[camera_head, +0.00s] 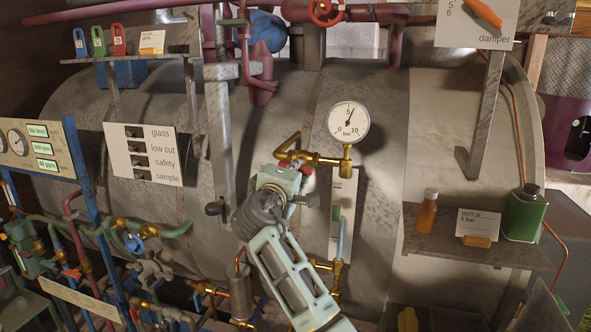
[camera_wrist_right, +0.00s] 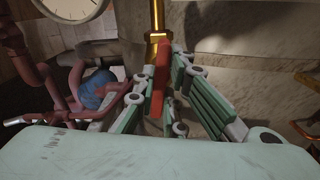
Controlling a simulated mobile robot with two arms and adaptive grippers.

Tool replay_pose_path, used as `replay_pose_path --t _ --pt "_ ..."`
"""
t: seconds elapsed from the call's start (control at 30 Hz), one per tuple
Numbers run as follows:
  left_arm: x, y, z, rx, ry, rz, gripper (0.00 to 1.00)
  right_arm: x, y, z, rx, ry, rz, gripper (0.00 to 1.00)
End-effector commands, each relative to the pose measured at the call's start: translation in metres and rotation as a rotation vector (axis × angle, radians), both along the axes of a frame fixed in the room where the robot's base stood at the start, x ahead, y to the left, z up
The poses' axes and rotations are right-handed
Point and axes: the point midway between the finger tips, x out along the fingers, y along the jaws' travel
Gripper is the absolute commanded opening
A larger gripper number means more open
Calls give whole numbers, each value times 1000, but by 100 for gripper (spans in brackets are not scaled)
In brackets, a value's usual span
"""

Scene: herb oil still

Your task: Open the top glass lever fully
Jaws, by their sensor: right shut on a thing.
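The top glass lever (camera_wrist_right: 160,78) is a red bar below a brass fitting (camera_wrist_right: 157,35) in the right wrist view. My right gripper (camera_wrist_right: 155,100) is shut on this red bar, with a pale green finger on each side. In the head view my right gripper (camera_head: 290,178) reaches up to the brass pipework (camera_head: 312,157) under the round pressure gauge (camera_head: 348,122). Only a small red bit of the lever (camera_head: 308,169) shows there; the gripper hides the rest. My left gripper is not in view.
A big grey tank (camera_head: 400,90) fills the background. A label board (camera_head: 143,154) is at left, beside a blue-framed pipe rack (camera_head: 85,220). A shelf (camera_head: 480,250) at right holds an orange bottle (camera_head: 427,212) and a green can (camera_head: 524,215).

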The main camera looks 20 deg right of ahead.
Motion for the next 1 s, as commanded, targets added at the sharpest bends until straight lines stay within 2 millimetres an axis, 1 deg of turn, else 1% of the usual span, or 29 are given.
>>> replay_pose_path --t 0.2,0.4,0.97,1.0 --pt "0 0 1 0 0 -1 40 0 1 0 -103 69 2 0" --pt "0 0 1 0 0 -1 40 0 1 0 -155 105 2 0" --pt "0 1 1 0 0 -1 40 0 1 0 -179 121 2 0" --pt "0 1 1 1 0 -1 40 0 1 0 -180 121 2 14"
